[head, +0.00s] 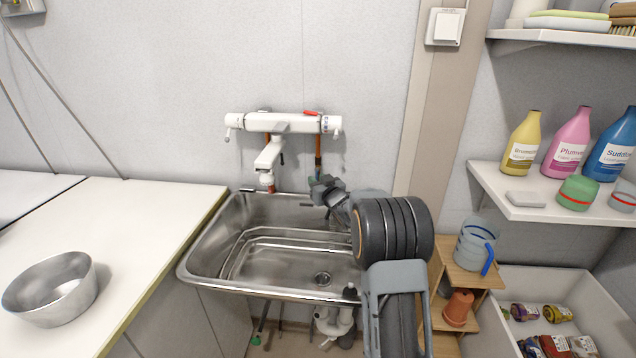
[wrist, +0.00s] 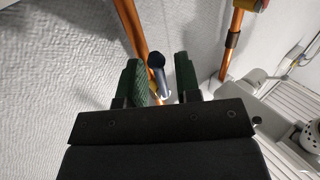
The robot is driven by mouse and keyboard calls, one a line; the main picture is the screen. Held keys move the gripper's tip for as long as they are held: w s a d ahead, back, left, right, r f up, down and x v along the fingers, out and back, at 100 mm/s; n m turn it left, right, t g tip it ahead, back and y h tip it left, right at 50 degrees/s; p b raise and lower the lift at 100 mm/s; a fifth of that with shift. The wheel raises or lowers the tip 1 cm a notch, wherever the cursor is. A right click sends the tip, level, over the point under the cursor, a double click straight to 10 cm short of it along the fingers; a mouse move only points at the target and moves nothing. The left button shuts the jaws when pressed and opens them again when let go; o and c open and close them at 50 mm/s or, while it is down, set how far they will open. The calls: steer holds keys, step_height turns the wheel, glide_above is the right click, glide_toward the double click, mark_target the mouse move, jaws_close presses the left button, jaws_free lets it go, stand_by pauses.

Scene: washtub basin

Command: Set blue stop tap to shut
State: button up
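In the wrist view, a dark blue-grey lever (wrist: 157,68), which looks like the stop tap's handle, stands beside a copper pipe (wrist: 130,30). My gripper (wrist: 159,72) is open, with one green-padded finger on each side of the lever. Gaps show between the lever and both fingers. In the head view, my gripper (head: 322,188) is at the wall above the sink's back right rim, below the mixer tap. The stop tap cannot be made out there.
A second copper pipe (wrist: 232,45) runs right of my gripper in the wrist view. A metal bowl (head: 50,290) stands on the left counter; shelves are right.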

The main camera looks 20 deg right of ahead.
jaws_close()
steer(key=shift+r+n+p, duration=0.1)
steer(key=shift+n+p, duration=0.2)
steer(key=n+g+h+p, duration=0.1)
steer(key=n+g+p, duration=0.1)
steer(key=s+d+r+n+g+h+p, duration=0.1)
steer(key=n+g+p, duration=0.1)
steer(key=n, duration=0.1)
steer(key=d+r+n+g+h+p, duration=0.1)
steer(key=n+g+h+p, duration=0.1)
steer(key=n, duration=0.1)
steer(key=shift+s+d+r+g, duration=0.15)
steer(key=shift+s+d+g, duration=0.05)
steer(key=shift+g, duration=0.1)
steer(key=shift+r+n+h, duration=0.2)
steer(key=shift+n+h, duration=0.2)
steer(key=shift+r+n+g+h+b, duration=0.5)
steer(key=shift+n+g+h+b, duration=0.15)
steer(key=shift+n+g+h, duration=0.2)
steer(key=shift+r, duration=0.1)
